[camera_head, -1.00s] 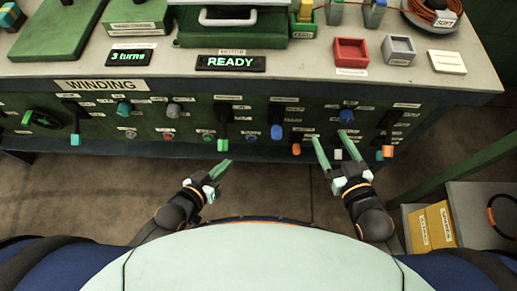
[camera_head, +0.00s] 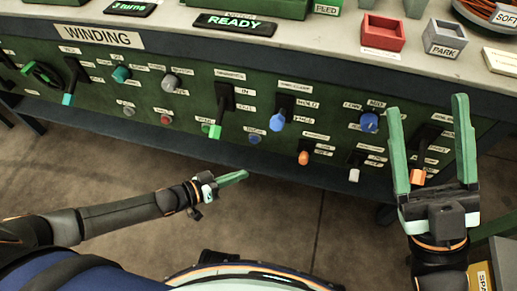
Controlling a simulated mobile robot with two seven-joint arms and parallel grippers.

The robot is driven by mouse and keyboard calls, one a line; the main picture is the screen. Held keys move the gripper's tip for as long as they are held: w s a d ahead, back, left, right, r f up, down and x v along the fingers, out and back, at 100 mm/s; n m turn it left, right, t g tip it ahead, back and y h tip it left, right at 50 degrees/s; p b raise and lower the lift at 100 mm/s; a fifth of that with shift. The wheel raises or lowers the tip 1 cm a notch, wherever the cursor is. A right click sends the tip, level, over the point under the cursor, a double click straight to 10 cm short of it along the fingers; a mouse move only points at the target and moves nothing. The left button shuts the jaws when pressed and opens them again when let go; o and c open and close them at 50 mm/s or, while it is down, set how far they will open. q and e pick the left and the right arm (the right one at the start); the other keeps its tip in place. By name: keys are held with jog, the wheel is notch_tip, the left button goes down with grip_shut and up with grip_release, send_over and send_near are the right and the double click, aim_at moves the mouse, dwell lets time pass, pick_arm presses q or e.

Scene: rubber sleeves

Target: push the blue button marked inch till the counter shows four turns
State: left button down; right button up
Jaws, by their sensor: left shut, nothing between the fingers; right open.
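The counter (camera_head: 129,8) at the top left reads "3 turns". A small round blue button (camera_head: 255,139) sits low on the green panel, and a larger blue knob (camera_head: 370,122) sits further right. The labels beside them are too small to read surely, so I cannot tell which is marked inch. My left gripper (camera_head: 245,175) is shut and empty, below and in front of the panel, apart from the small blue button. My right gripper (camera_head: 427,104) is open and empty, its fingers pointing up in front of the panel's right part, with the larger blue knob just left of its left finger.
The "READY" display (camera_head: 235,22) lies on the bench top. The panel holds a green-tipped lever (camera_head: 214,131), a blue-tipped lever (camera_head: 278,121), an orange-tipped switch (camera_head: 303,157) and several other knobs. A red bin (camera_head: 382,33) and grey bin (camera_head: 444,39) stand above. Floor below is clear.

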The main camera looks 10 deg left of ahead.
aim_at(254, 140)
pick_arm(q)
jog(key=shift+a, duration=0.1)
pick_arm(e)
jog(key=shift+s, duration=0.1)
pick_arm(q)
jog(key=shift+w, duration=0.1)
jog(key=w+b, duration=0.5)
jog(key=w, duration=0.3)
jog(key=shift+w+d, duration=0.2)
jog(key=shift+w, duration=0.15)
pick_arm(e)
jog(key=shift+m, duration=0.4)
jog(key=shift+a+f, duration=0.15)
jog(key=shift+f, duration=1.3)
jog(key=shift+a+f, duration=0.15)
jog(key=shift+f, duration=1.25)
jog(key=shift+d+r, duration=0.1)
pick_arm(q)
jog(key=shift+w+b, duration=0.35)
jog(key=shift+w, duration=0.05)
pick_arm(e)
jog(key=shift+f, duration=0.2)
